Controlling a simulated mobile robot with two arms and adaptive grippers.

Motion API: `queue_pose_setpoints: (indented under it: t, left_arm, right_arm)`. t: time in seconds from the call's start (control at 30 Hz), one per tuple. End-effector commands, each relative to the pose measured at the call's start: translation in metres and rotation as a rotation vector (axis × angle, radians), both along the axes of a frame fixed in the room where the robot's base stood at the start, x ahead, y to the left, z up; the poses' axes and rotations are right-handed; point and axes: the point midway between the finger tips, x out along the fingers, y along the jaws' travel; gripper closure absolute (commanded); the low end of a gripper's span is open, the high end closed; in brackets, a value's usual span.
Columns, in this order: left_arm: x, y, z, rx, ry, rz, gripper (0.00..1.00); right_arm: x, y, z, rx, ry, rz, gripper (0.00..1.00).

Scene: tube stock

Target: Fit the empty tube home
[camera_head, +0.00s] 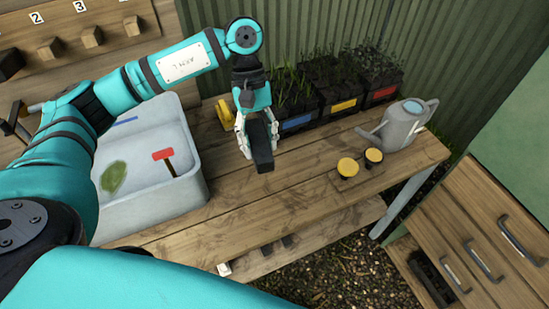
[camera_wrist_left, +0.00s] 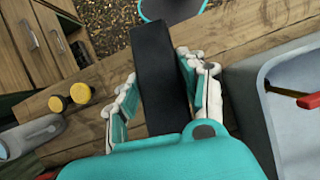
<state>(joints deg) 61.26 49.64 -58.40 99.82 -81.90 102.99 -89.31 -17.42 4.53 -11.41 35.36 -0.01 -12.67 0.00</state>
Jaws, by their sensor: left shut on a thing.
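My left gripper (camera_head: 259,138) is shut on a long black tube (camera_head: 263,158) with a square, box-like shape. It holds the tube above the wooden bench, in front of the planted trays. In the left wrist view the tube (camera_wrist_left: 160,65) lies between the two white-and-teal fingers of the gripper (camera_wrist_left: 162,88). I cannot see inside the tube. Along the back of the bench are black trays of plants with a blue label (camera_head: 296,122), a yellow label (camera_head: 344,106) and a red label (camera_head: 384,92). My right gripper is not in view.
A pale sink (camera_head: 190,190) with a red-headed tool (camera_head: 164,155) is left of the gripper. Two yellow-topped knobs (camera_head: 348,167) and a grey watering can (camera_head: 402,126) stand to the right. A drawer cabinet (camera_head: 480,225) is at far right. The bench's front middle is clear.

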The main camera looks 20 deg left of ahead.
Motion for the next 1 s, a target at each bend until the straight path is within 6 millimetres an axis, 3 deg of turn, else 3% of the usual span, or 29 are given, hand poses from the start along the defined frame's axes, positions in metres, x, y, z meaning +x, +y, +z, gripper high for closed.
queue_pose_setpoints:
  t: [0.27, 0.43, 0.6, 0.8, 1.0]
  left_arm:
    - [0.06, 0.053, 0.001, -0.005, 0.001, 0.736, 0.81]
    - [0.093, 0.097, -0.005, -0.01, -0.001, 1.201, 0.81]
    - [0.115, 0.135, -0.046, -0.013, 0.001, 1.562, 0.81]
    - [0.122, 0.152, -0.091, -0.02, -0.001, 1.701, 0.81]
    - [0.123, 0.157, -0.118, -0.02, 0.003, 1.74, 0.81]
  right_arm:
    - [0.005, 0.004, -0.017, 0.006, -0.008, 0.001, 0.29]
    - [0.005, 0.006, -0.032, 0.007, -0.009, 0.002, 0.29]
    - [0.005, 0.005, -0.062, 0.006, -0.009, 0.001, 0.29]
    - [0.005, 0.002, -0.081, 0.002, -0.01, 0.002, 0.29]
    - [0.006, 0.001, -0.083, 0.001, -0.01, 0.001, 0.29]
